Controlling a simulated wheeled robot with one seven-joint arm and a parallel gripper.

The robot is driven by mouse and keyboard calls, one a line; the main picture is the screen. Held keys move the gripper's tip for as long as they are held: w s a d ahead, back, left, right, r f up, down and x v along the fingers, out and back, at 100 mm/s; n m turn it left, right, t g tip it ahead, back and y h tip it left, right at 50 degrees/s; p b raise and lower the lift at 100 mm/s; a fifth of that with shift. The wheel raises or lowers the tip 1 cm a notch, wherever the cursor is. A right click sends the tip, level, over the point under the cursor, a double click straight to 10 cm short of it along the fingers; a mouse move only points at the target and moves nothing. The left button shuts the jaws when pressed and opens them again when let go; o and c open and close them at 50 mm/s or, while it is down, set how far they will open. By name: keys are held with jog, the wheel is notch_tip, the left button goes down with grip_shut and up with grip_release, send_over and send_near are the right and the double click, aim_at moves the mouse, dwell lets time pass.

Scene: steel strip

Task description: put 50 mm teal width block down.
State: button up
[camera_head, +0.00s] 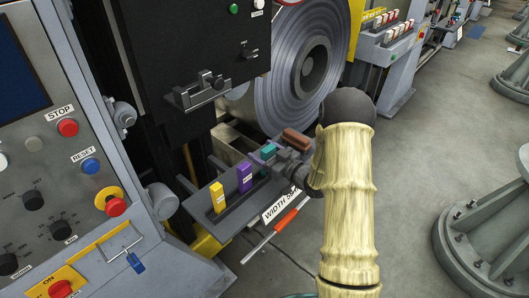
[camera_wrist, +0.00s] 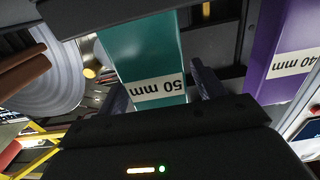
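The teal 50 mm block (camera_wrist: 145,60) fills the upper middle of the wrist view, its label upside down and facing me. My gripper (camera_wrist: 160,88) has one dark finger on each side of the block, very close to its edges. Whether the fingers press on it is not clear. In the head view the block (camera_head: 268,152) shows at the far end of the rack (camera_head: 232,215), in line with the other blocks. My gripper (camera_head: 284,164) is right at it and hides part of it. The block's base is hidden.
The purple 40 mm block (camera_head: 244,178) stands beside the teal one, and a yellow block (camera_head: 217,197) is nearer. A brown block (camera_head: 296,140) lies beyond. A steel coil (camera_head: 305,65) rises behind, and a control panel (camera_head: 75,180) stands left. Open floor lies right.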

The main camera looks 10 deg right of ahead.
jog(key=shift+s, duration=0.1)
jog(key=v, duration=1.7)
jog(key=shift+b, duration=0.4)
jog(key=shift+d, duration=0.15)
jog(key=s+a+r+m+g+h, duration=0.3)
jog(key=s+a+m+g+h, duration=0.4)
jog(key=s+a+g+h, duration=0.55)
notch_tip(320, 180, up, 18)
jog(key=s+d+y+p, duration=0.1)
jog(key=d+y+p, duration=0.1)
jog(key=p, duration=1.6)
